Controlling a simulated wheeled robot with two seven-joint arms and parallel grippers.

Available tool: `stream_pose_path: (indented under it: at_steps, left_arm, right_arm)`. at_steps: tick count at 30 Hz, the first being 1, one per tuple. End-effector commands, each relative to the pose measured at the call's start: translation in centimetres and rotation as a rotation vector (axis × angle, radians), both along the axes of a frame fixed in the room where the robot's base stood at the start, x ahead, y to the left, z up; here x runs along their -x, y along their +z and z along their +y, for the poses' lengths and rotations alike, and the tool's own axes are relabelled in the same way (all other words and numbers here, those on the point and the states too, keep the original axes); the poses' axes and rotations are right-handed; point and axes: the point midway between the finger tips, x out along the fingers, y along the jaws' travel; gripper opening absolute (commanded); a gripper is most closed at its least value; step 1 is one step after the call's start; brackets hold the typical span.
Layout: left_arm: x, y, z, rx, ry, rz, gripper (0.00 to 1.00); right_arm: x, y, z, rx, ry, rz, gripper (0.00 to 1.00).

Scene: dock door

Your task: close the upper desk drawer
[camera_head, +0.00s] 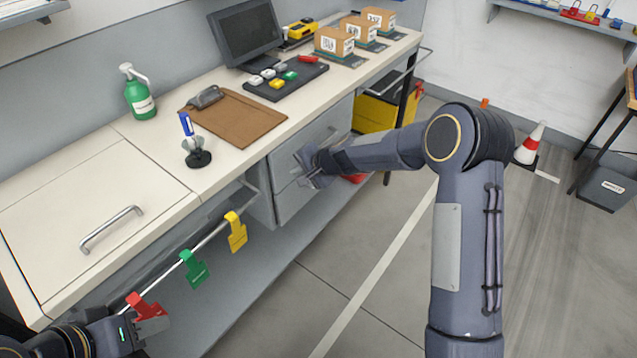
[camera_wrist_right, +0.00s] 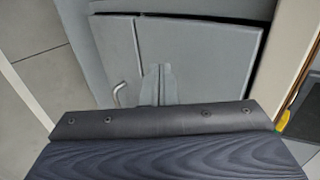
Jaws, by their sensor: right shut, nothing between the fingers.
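The upper desk drawer (camera_head: 318,136) is a grey front under the desk top, right of the middle. My right gripper (camera_head: 308,168) is shut and empty in front of it, by the handle area and partly covering it. In the right wrist view, grey drawer fronts (camera_wrist_right: 205,55) and a bar handle (camera_wrist_right: 119,94) lie close beyond my shut fingertips (camera_wrist_right: 157,75). A dark gap shows along one edge of a front; how far the drawer stands out, and whether I touch it, I cannot tell. My left gripper (camera_head: 150,328) is at the lower left, near a red tag.
A rail with red (camera_head: 146,306), green (camera_head: 194,269) and yellow tags (camera_head: 236,232) runs along the desk front. The desk top holds a clipboard (camera_head: 232,118), a green spray bottle (camera_head: 139,92), a monitor and boxes. Open floor lies right of the desk; a cone (camera_head: 529,146) stands farther back.

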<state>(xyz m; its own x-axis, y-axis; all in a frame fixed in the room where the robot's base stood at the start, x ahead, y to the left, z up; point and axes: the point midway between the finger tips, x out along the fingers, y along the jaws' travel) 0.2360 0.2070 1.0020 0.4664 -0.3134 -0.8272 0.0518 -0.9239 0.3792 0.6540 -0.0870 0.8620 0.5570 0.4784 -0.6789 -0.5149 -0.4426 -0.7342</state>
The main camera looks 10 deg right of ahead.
Motion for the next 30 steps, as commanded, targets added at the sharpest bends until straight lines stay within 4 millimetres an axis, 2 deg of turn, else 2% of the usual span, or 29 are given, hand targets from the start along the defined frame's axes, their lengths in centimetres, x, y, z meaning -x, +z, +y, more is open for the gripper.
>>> stream_pose_path:
  at_steps: [1,6,13,25,28,30]
  left_arm:
    - [0.0,-0.5,0.0,0.0,0.0,0.0,0.36]
    - [0.0,-0.7,0.0,0.0,0.0,0.0,0.36]
    - [0.0,-0.9,0.0,0.0,0.0,0.0,0.36]
    - [0.0,-0.9,0.0,0.0,0.0,0.0,0.36]
    - [0.0,-0.9,0.0,0.0,0.0,0.0,0.36]
    - [0.0,-0.9,0.0,0.0,0.0,0.0,0.36]
  right_arm:
    - [0.2,-0.3,-0.6,0.001,-0.001,0.0,0.0]
    - [2.2,2.6,-2.4,0.002,0.0,-0.002,0.0]
    - [4.7,5.4,-4.4,0.002,0.0,0.001,0.0]
    - [6.2,7.2,-5.5,0.007,0.01,-0.002,0.0]
    - [8.0,9.3,-6.2,0.026,0.045,-0.026,0.0]
    - [10.5,11.4,-6.8,0.054,0.09,-0.053,0.0]
